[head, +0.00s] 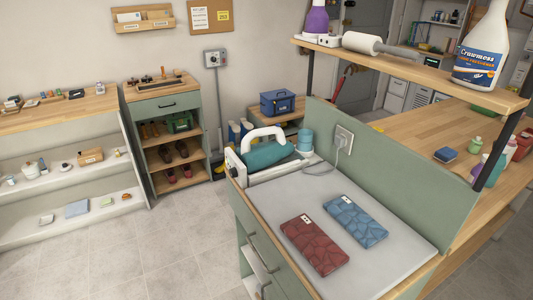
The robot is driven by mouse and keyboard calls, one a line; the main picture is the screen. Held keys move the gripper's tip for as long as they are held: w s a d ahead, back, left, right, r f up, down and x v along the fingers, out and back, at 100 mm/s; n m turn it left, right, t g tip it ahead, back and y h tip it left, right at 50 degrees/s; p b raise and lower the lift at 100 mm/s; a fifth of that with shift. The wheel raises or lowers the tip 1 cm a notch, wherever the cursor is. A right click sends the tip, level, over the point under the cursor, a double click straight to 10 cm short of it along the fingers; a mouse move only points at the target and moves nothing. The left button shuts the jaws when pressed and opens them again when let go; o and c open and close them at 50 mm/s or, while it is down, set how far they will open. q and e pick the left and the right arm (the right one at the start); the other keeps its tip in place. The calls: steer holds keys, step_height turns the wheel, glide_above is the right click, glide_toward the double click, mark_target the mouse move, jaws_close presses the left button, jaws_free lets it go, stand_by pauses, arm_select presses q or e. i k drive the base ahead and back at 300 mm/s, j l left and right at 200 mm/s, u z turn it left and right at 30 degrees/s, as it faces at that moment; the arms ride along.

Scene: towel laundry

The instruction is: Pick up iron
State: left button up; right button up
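The iron (268,154), teal with a thick white handle, sits at the far end of the ironing counter (290,200). It rests at a white stand or panel there, and its handle faces up. A pale cord shows by the wall socket (344,136) on the green back panel; I cannot tell if it runs to the iron. Neither of my grippers is in view, and nothing holds the iron.
A red patterned folded towel (314,244) and a blue one (356,221) lie on the counter. A wooden shelf (420,70) above the right side carries a lint roller (366,44) and a spray bottle (482,48). The tiled floor (150,255) at left is clear.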

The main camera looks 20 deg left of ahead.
mark_target(258, 158)
steer(key=j+z, duration=0.35)
steer(key=k+j+z, duration=0.1)
steer(key=j+z, duration=0.3)
